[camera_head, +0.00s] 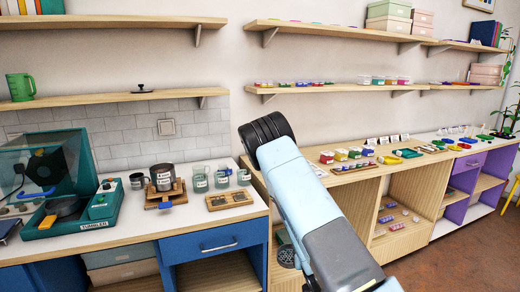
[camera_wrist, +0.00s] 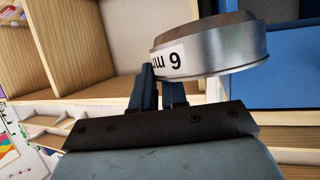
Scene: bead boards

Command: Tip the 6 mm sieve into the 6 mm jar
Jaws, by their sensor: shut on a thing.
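The 6 mm sieve (camera_wrist: 212,58) is a shallow round metal pan with a white label reading 6 mm upside down in the wrist view. My gripper (camera_wrist: 158,80) is shut on its near side and holds it in the air, tilted. In the head view my arm covers most of the gripper; a dark round mesh (camera_head: 287,256) shows beside the arm, low in front of the counter. Labelled glass jars (camera_head: 200,183) stand on the left counter, with others (camera_head: 222,178) to their right. Their labels are too small to read, so I cannot tell which is the 6 mm jar.
A dark labelled pot (camera_head: 162,178) sits on a wooden stand (camera_head: 165,195) left of the jars. A wooden tray (camera_head: 229,200) lies in front of them. A green tumbler machine (camera_head: 75,215) fills the counter's left. A bead counter (camera_head: 360,165) stands right, with shelves above.

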